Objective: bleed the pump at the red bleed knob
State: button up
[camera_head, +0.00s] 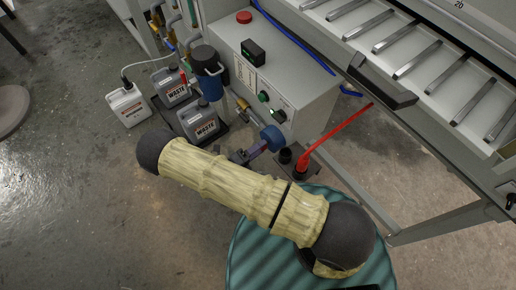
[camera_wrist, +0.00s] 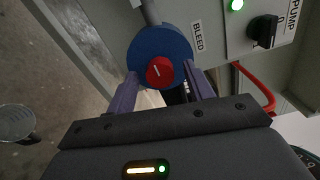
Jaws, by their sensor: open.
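The red bleed knob (camera_wrist: 160,71) sits at the lower front of a round blue part (camera_wrist: 157,45) in the wrist view, with a pale line on its face. A "BLEED" label (camera_wrist: 198,36) is on the grey panel beside it. My gripper (camera_wrist: 162,76) is open, its two purple fingers on either side of the knob, with a gap showing to each. Whether the fingertips reach the knob's depth I cannot tell. In the head view the blue part (camera_head: 272,137) is by the cabinet's lower front, and the red knob is not clearly visible there.
A grey cabinet (camera_head: 300,98) carries a green light (camera_wrist: 237,5) and a black pump switch (camera_wrist: 265,30). Waste canisters (camera_head: 199,122) stand left. A drawer handle (camera_head: 380,88) juts out at right.

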jog(key=v, duration=1.7)
jog(key=shift+p, duration=0.3)
jog(key=shift+s+a, duration=0.1)
dwell(1.1)
